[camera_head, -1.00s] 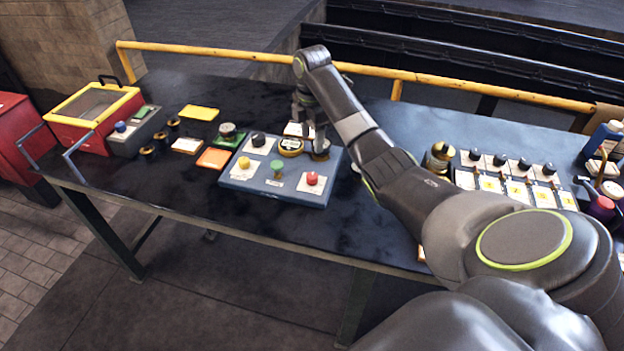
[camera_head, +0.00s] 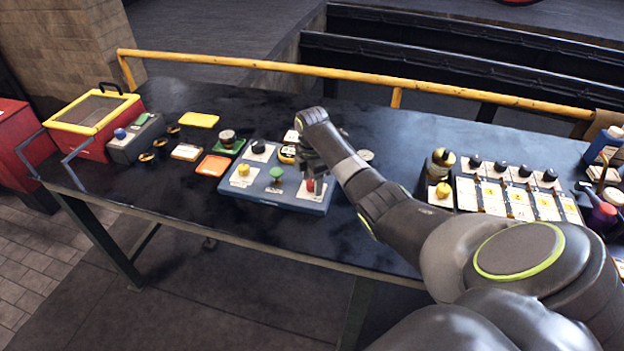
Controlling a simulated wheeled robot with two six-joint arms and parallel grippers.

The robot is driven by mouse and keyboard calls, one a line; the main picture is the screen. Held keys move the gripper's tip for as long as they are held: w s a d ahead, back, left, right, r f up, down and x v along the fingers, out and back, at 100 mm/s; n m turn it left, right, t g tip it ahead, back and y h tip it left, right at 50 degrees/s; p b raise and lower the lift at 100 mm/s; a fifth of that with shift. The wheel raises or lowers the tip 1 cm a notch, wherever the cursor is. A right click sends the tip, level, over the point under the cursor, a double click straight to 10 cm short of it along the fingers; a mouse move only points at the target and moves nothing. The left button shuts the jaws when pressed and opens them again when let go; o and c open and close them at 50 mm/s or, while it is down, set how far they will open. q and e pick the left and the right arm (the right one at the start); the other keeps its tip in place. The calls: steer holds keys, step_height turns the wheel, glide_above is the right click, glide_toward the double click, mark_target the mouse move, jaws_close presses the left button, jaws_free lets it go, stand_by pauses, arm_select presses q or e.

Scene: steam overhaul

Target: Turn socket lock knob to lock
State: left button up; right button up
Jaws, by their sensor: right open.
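The blue control panel (camera_head: 258,199) sits on the dark bench. It carries a black knob (camera_head: 258,147), a yellow knob (camera_head: 243,169), a green mushroom-shaped knob (camera_head: 276,174), a red knob (camera_head: 311,187) and a round brass-coloured fitting (camera_head: 287,152). I cannot read the labels, so I cannot tell which is the socket lock knob. My right gripper (camera_head: 313,178) is open and points down at the red knob, its fingers close around or beside it; contact is unclear. My right forearm and gripper hide the panel's back right part. My left gripper is out of view.
Left of the panel lie an orange plate (camera_head: 213,165), a yellow plate (camera_head: 199,120) and a red box with a yellow rim (camera_head: 84,148). A row of black knobs on white plates (camera_head: 518,200) stands at the right. A yellow rail (camera_head: 250,64) runs along the back.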

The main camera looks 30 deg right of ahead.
steer(key=shift+c, duration=0.4)
steer(key=c, duration=0.9)
steer(key=shift+r+m+p, duration=0.25)
steer(key=shift+m+p, duration=0.95)
steer(key=shift+p, duration=0.15)
steer(key=m+p, duration=0.2)
steer(key=m, duration=0.1)
steer(key=shift+m, duration=0.3)
steer(key=m+p, duration=0.3)
steer(key=m, duration=0.2)
steer(key=m+p, duration=0.1)
steer(key=m, duration=0.3)
steer(key=shift+f, duration=0.1)
steer(key=shift+m+p, duration=0.4)
steer(key=shift+m, duration=1)
